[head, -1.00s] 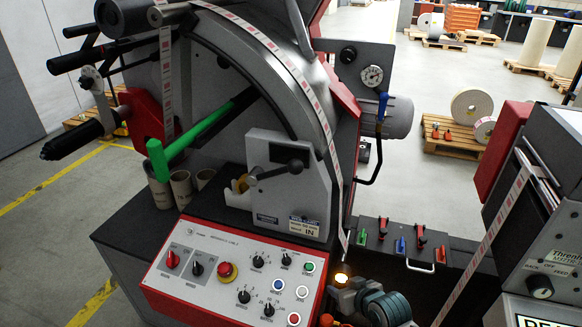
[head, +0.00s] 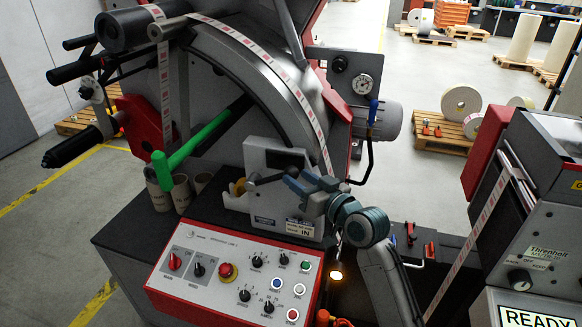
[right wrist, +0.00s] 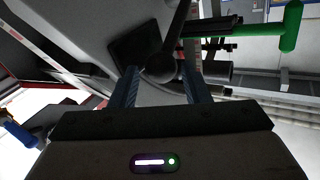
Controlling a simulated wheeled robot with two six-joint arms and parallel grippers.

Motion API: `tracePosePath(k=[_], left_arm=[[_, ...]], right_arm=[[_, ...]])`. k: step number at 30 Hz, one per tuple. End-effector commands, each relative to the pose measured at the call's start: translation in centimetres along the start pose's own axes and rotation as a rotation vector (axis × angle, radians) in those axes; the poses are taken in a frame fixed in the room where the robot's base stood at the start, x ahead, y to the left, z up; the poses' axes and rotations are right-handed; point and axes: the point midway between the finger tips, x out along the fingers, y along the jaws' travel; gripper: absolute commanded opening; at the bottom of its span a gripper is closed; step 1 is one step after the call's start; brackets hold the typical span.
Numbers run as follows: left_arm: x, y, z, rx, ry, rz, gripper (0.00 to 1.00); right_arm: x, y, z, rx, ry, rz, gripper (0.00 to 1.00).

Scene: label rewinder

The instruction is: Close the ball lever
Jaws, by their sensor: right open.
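The black lever (head: 266,179) with rounded ends sits on the front of the pale grey box (head: 262,156) above the control panel, lying nearly level. My right gripper (head: 289,176) is open at the lever's right end in the head view. In the right wrist view, the black lever's rounded knob (right wrist: 160,66) shows between the two blue-grey fingers (right wrist: 160,85), with its shaft rising up to the right. I cannot tell whether the fingers touch it. My left gripper is not in view.
The red-edged control panel (head: 190,293) with knobs and buttons lies below the box. A blue valve handle (head: 373,110) and gauge (head: 362,84) are at the upper right.

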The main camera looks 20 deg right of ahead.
Motion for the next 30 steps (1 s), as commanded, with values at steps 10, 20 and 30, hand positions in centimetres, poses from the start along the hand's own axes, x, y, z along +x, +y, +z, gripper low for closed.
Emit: tracePosePath(k=[10,20,30], left_arm=[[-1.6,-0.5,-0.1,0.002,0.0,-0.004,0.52],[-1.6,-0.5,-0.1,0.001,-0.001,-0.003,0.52],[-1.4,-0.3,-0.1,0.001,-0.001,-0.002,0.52]], right_arm=[[3.7,0.0,-0.1,0.0,-0.001,0.0,0.42],[3.8,0.0,0.1,-0.001,-0.001,0.0,0.33],[3.8,0.1,0.2,0.0,0.001,0.0,0.0]])
